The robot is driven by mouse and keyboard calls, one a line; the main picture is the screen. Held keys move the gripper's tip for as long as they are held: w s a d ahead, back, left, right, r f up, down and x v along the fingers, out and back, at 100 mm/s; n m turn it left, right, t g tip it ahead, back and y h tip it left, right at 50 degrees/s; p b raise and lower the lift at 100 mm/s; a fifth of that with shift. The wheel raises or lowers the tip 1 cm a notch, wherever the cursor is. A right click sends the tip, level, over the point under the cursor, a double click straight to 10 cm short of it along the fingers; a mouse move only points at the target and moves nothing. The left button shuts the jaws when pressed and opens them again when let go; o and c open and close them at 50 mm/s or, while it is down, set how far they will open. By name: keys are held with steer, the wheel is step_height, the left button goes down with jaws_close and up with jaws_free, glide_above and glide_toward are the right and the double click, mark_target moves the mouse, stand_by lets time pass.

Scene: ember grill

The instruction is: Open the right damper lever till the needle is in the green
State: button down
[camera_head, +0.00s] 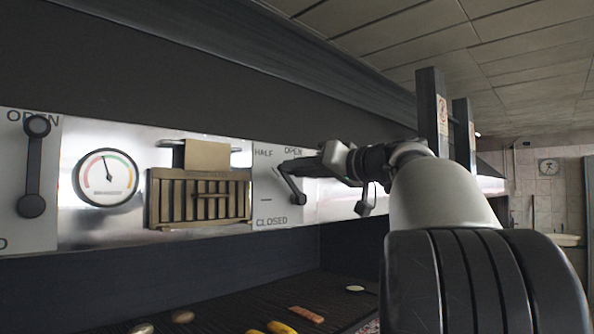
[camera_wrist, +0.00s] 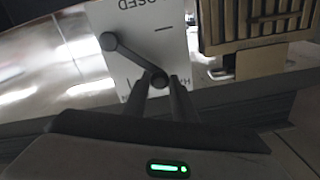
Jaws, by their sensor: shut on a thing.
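The right damper lever (camera_head: 293,187) is a dark bar on a white plate (camera_head: 266,190) marked HALF, OPEN and CLOSED. It tilts up and to the left from its lower end, with its upper end between HALF and OPEN. My gripper (camera_head: 285,167) is shut on that upper end. In the wrist view the plate is upside down, and my gripper's fingers (camera_wrist: 158,92) close around the round knob (camera_wrist: 158,79) of the lever (camera_wrist: 130,58). The round gauge (camera_head: 106,178) has a coloured band; its needle (camera_head: 107,168) points up, slightly left.
A brass slatted vent (camera_head: 199,200) sits between gauge and plate, with a tan card (camera_head: 208,156) above. A left lever (camera_head: 33,170) stands upright, knob near OPEN. Below, food (camera_head: 306,314) lies on the dark grill (camera_head: 235,308). Dark posts (camera_head: 432,112) stand behind my arm.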

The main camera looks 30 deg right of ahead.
steer(key=c, duration=1.5)
jaws_free()
steer(key=b+v, duration=0.3)
steer(key=v, duration=1.4)
steer(key=shift+s+r, duration=0.1)
steer(key=shift+s, duration=0.15)
